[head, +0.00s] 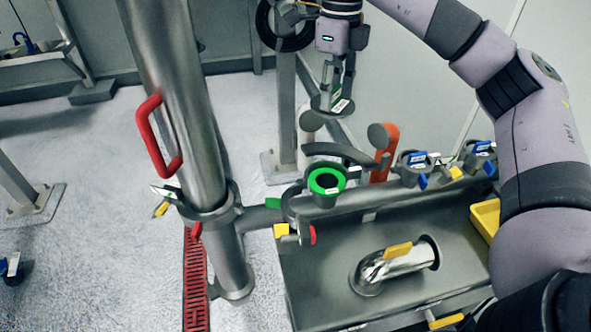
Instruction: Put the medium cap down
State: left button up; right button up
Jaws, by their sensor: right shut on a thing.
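My right gripper (338,84) hangs at the top centre of the head view, pointing down. It is shut on a grey cap with a green and white label, which I take as the medium cap (325,103). The cap is held in the air, above and behind the metal sifter housing. A green-ringed round fitting (326,179) sits lower down on the housing's back edge. The cap is apart from it. The fingers partly hide the cap. My left gripper is not in view.
A thick steel pipe (180,90) with a red handle (158,135) stands left. Blue-marked grey fittings (413,168) line the housing's (330,262) back edge. An orange upright part (384,150) stands behind it.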

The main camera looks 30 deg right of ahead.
jog(key=f, duration=1.9)
jog(key=shift+s+d+f+p, duration=0.2)
jog(key=shift+f+p, duration=0.1)
jog(key=shift+f, duration=0.05)
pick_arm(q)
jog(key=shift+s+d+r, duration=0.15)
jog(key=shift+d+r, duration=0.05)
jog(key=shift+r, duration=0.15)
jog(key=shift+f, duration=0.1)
pick_arm(e)
jog(key=shift+f, duration=0.1)
jog(key=shift+f+b, duration=0.25)
jog(key=shift+b, duration=0.1)
jog(key=o, duration=1.3)
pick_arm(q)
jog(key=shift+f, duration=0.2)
